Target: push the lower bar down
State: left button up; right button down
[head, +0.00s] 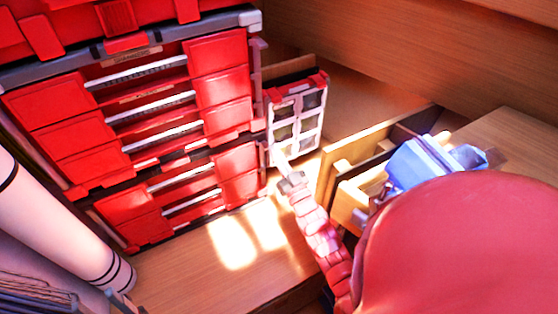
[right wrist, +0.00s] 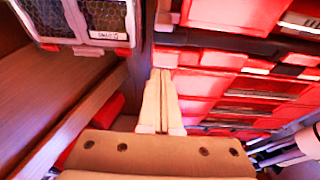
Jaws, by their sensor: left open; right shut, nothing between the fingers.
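A red unit (head: 152,130) stands at the left of the head view, with several pale horizontal bars between its red blocks. The lowest pale bar (head: 192,202) is near its bottom; I cannot tell for sure that it is the task's lower bar. My right gripper (head: 281,160) is beyond the unit's right side, in front of a white-framed crate, and holds nothing. In the right wrist view its two pale fingers (right wrist: 160,92) are together and point toward the unit's dark side edge (right wrist: 178,45). I cannot tell whether they touch it. My left gripper is not in view.
The white-framed crate (head: 297,118) stands right of the unit. An open wooden drawer (head: 328,178) with a blue object (head: 420,160) is further right. A white tube (head: 50,220) slants at the left. A large red rounded shape hides the lower right. The sunlit wooden surface (head: 185,270) is bare.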

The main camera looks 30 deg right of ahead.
aim_at(266, 148)
jog(key=w, duration=0.2)
jog(key=w+f+p, duration=0.1)
jog(key=w, duration=0.1)
jog(key=shift+w+d+f, duration=0.1)
jog(key=shift+w+d, duration=0.05)
jog(key=shift+w, duration=0.1)
jog(key=shift+f, duration=0.6)
notch_tip(266, 148, down, 3)
jog(key=shift+f+b, duration=0.1)
jog(key=shift+b, duration=1.05)
jog(key=shift+s, duration=0.1)
jog(key=shift+r, duration=0.3)
